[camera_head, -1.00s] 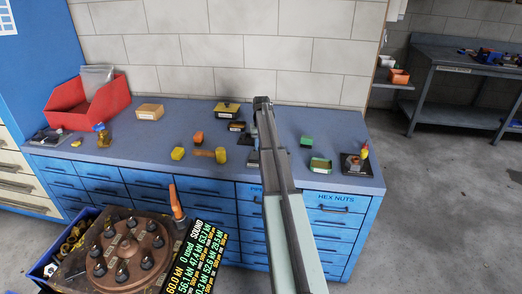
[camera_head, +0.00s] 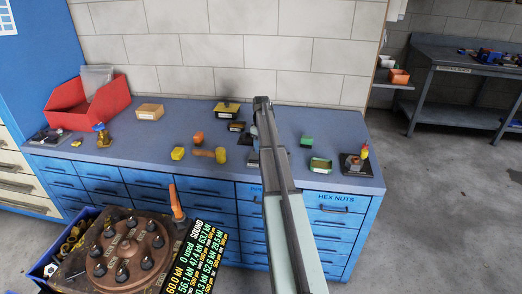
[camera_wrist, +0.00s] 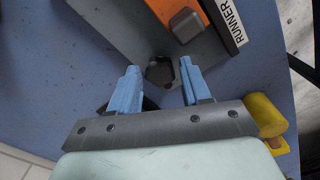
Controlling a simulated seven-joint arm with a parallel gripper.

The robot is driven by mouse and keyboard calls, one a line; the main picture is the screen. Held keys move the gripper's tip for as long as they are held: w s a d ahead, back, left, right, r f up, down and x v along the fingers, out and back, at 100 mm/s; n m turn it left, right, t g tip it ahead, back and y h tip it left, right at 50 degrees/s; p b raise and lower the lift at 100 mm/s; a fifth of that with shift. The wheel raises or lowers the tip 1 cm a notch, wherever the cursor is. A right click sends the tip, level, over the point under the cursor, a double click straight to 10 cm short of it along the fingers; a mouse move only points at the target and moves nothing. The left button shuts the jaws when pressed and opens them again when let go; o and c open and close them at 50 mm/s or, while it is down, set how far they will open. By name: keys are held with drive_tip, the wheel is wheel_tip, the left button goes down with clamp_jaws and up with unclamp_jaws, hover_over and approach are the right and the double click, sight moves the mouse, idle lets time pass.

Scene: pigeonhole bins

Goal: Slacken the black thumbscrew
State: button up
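The black thumbscrew (camera_wrist: 160,72) shows in the wrist view as a dark, faceted knob on a grey plate. My gripper (camera_wrist: 159,64) has two blue fingers, spread apart, one on each side of the knob in this view. A gap shows between the knob and each finger, so the gripper does not look closed on it. I cannot tell how deep the fingertips reach. In the head view my arm hides the gripper and I cannot pick out the thumbscrew.
In the wrist view an orange part (camera_wrist: 200,12) with a grey block lies beyond the knob, beside a RUNNER label (camera_wrist: 229,22). A yellow piece (camera_wrist: 265,116) is right of my gripper. In the head view a red bin (camera_head: 88,103) and several small boxes stand on the blue worktop (camera_head: 150,160).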

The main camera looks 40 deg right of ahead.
drive_tip(key=shift+o, duration=0.4)
drive_tip(key=shift+r, duration=3)
drive_tip(key=shift+r, duration=0.1)
wheel_tip(320, 180, up, 14)
drive_tip(key=shift+f, duration=0.2)
